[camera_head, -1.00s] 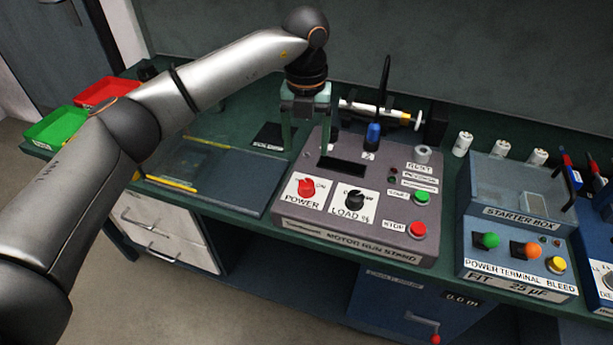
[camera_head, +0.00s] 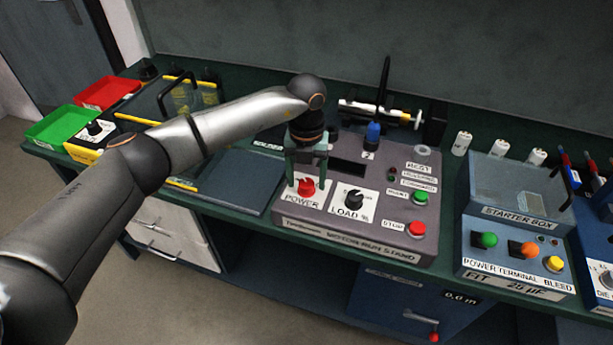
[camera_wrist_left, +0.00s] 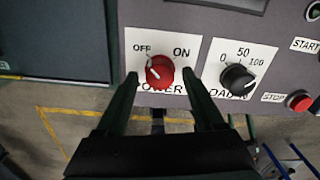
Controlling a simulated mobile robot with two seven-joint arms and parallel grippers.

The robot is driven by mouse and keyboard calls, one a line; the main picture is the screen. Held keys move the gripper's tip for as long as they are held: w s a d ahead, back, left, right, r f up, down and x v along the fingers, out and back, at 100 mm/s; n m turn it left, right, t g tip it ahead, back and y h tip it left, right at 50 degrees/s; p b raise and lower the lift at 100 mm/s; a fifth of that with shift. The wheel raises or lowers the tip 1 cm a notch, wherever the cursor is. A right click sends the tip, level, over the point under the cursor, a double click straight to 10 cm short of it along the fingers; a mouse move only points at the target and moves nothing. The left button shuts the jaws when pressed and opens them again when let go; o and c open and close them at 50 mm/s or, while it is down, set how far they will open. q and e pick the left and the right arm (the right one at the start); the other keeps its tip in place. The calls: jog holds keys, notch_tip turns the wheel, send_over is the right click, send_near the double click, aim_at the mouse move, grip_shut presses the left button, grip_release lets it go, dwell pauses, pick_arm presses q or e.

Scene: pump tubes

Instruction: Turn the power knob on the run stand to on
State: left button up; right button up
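The red power knob (camera_head: 305,187) sits on a white label at the left of the grey motor run stand (camera_head: 335,229). In the left wrist view the power knob (camera_wrist_left: 159,70) has its light pointer toward OFF, at the upper left. My left gripper (camera_head: 307,181) is over the power knob, with its fingers pointing down. In the left wrist view its fingers (camera_wrist_left: 160,80) are apart, one on each side of the knob, with gaps visible. The right gripper is not in view.
The black load knob (camera_head: 353,200) is just right of the power knob. Green start (camera_head: 421,197) and red stop (camera_head: 417,229) buttons are farther right. The starter box (camera_head: 512,224) stands at the right. Red (camera_head: 107,92) and green (camera_head: 62,125) trays are at the left.

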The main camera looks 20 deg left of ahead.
pick_arm(q)
grip_shut()
dwell(0.3)
